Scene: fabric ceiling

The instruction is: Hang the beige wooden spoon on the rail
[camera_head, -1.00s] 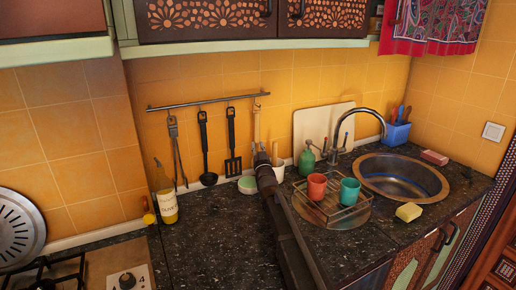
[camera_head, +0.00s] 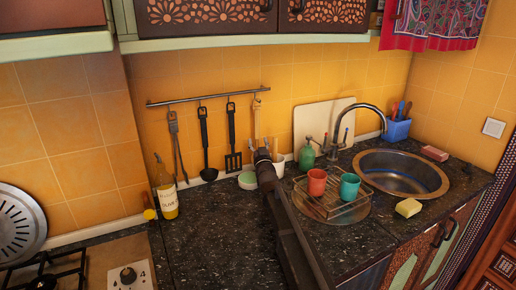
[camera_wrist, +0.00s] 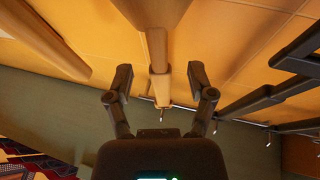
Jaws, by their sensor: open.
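The beige wooden spoon (camera_head: 257,118) hangs upright near the right end of the metal rail (camera_head: 200,100), against the yellow tiled wall. Its lower part is hidden behind my gripper (camera_head: 262,153). In the wrist view, the spoon's handle (camera_wrist: 158,55) runs down the middle, between the two fingers of my gripper (camera_wrist: 160,82). The fingers are open, with a visible gap on each side of the handle. A small hook shows at the handle's end. I cannot tell how the spoon's end meets the rail.
A bottle (camera_head: 167,195) stands left. The counter's middle is clear.

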